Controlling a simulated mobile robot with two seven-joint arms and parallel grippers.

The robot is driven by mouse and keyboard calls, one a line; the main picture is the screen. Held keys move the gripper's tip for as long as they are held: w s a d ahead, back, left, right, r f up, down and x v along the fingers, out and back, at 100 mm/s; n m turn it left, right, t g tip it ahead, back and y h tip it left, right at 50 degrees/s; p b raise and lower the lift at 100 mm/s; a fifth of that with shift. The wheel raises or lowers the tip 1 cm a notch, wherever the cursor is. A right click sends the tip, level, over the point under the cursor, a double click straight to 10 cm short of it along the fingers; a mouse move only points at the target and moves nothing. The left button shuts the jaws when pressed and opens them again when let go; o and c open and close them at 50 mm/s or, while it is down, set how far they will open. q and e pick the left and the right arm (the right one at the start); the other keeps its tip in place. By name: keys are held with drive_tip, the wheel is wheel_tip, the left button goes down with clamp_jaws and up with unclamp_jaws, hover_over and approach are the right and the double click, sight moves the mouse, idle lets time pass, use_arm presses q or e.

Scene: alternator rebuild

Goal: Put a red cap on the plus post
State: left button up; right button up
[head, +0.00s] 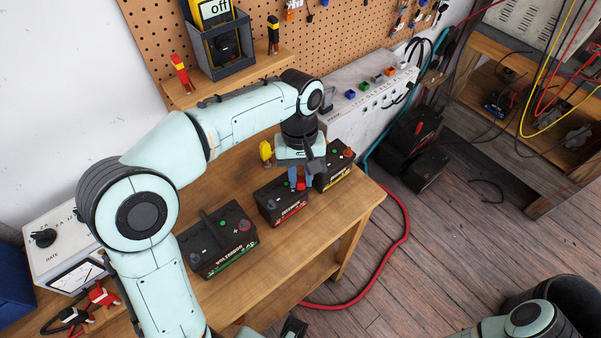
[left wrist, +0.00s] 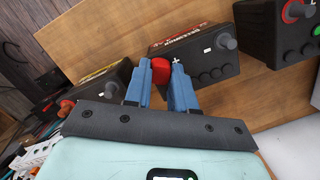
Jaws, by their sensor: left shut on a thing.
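My left gripper (head: 299,186) is over the middle black battery (head: 283,204), pointing down. Its blue fingers are shut on a red cap (left wrist: 160,71), which also shows between the fingers in the head view (head: 301,184). In the left wrist view the cap is at the edge of that battery (left wrist: 200,52), beside a white plus mark (left wrist: 176,60). The plus post is hidden behind the cap and fingers, so I cannot tell whether the cap is on it. A grey post (left wrist: 225,40) stands at the battery's other end. My right gripper is not in view.
A larger battery (head: 217,240) stands to the left on the wooden bench (head: 285,255), and another battery (head: 334,175) is close on the right. A yellow-handled tool (head: 266,151) stands behind. A charger (head: 62,245) and red clamps (head: 103,295) are at the left.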

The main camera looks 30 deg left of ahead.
use_arm(q)
drive_tip(key=o, duration=0.8)
drive_tip(key=shift+o, duration=0.2)
wheel_tip(320, 180, up, 13)
drive_tip(key=w+a+p, duration=0.1)
drive_tip(key=p, duration=0.2)
drive_tip(key=shift+w+r+p, duration=0.15)
drive_tip(key=shift+w+p, duration=0.2)
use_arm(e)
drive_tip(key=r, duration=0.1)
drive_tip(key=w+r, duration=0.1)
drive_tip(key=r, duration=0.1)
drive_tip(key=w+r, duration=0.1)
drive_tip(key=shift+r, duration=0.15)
